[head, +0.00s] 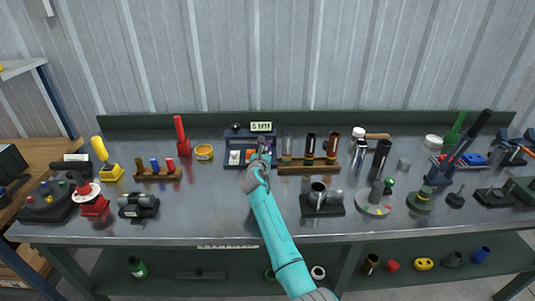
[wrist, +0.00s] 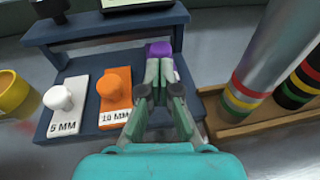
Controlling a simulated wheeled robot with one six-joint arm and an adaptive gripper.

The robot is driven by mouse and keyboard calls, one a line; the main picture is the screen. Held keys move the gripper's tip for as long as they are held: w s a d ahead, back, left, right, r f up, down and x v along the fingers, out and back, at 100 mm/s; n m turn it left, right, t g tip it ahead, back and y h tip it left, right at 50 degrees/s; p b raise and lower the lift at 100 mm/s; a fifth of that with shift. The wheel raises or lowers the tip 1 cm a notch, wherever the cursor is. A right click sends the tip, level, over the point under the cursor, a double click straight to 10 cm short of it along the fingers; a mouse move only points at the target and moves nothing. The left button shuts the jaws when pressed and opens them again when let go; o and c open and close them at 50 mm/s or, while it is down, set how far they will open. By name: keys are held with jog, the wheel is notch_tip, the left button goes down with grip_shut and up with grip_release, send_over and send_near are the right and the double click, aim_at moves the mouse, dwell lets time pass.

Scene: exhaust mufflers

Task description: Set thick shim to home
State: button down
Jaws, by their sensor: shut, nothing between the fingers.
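A dark blue shim holder (head: 237,135) stands at the back middle of the bench, and it also shows in the wrist view (wrist: 105,36). In it lie a white shim marked 5 MM (wrist: 66,104) and an orange shim marked 10 MM (wrist: 115,92), each with a knob. A purple piece (wrist: 158,48) shows at the right of the holder, just beyond my fingertips. My fingers hide most of it, so I cannot read a label on it. My gripper (wrist: 159,76) is shut and empty over the holder's right part; it also shows in the head view (head: 264,148).
A sign (head: 261,127) stands on the holder. A wooden rack (head: 308,169) with banded tubes stands close on the right. A yellow ring (head: 204,152) lies to the left. The bench front left of my arm is clear (head: 205,210).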

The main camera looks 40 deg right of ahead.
jog(key=shift+v, duration=0.75)
jog(key=shift+s+a, duration=0.15)
jog(key=shift+a, duration=0.1)
jog(key=v, duration=0.8)
jog(key=shift+s+a+r, duration=0.15)
jog(key=shift+s, duration=0.05)
